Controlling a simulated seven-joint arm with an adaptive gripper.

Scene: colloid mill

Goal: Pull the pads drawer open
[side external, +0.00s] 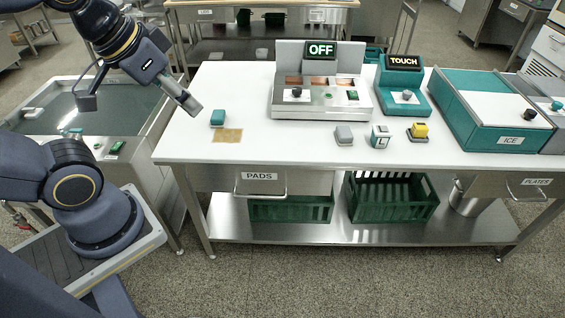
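The pads drawer (310,183) is under the left part of the white-topped table, with a metal front and a "PADS" label (259,176). It looks closed, its front close under the tabletop edge. Its bar handle (262,195) sticks out just below the label. My gripper (187,102) is at the upper left, above the table's left edge, pointing down and right. It is well above and left of the handle and apart from it. Its fingers are seen at an angle, so their opening is unclear. I see nothing held in it.
The "OFF" machine (320,95) and "TOUCH" unit (402,85) stand further back. Green crates (392,196) sit on the lower shelf. The floor before the drawer looks clear.

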